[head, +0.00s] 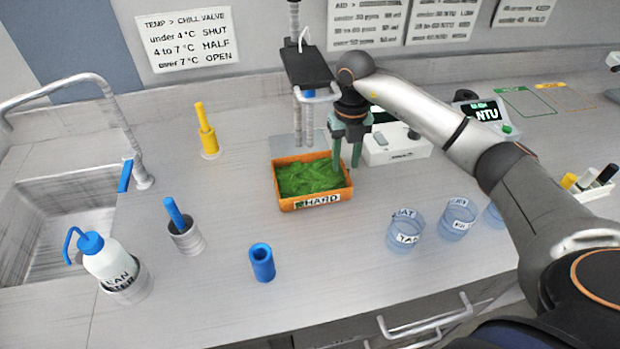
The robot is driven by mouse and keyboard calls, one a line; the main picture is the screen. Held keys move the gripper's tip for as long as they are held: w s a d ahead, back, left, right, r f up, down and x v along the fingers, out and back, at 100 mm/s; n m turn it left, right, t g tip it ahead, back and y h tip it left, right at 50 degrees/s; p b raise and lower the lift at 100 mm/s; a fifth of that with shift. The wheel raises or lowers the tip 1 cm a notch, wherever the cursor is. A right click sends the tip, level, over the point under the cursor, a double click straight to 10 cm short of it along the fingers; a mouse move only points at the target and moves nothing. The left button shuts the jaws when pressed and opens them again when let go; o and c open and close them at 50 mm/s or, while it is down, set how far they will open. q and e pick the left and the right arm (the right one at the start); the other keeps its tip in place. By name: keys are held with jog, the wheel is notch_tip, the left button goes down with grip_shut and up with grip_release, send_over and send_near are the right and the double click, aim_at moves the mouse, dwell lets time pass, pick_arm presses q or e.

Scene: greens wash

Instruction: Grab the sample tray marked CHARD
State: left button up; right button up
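The orange sample tray (285,205) sits on the counter near the middle, filled with green leaves. Its front label reads "HARD", with the first letter unclear, which fits CHARD. My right gripper (346,165) points down at the tray's back right corner. Its two green fingers are apart, one over the leaves inside the right wall and the other by the outer side. I cannot tell whether they touch the wall. My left gripper is not in view.
A dark-topped stand (307,66) rises behind the tray, and a white device (398,150) is close on its right. Clear beakers (405,230) stand front right. A blue cylinder (262,263) and a wash bottle (108,262) stand front left. A sink (60,215) is far left.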

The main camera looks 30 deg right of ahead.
aim_at(344, 169)
jog(key=shift+f, duration=1.5)
jog(key=shift+c, duration=0.3)
grip_shut()
jog(key=shift+w, duration=0.1)
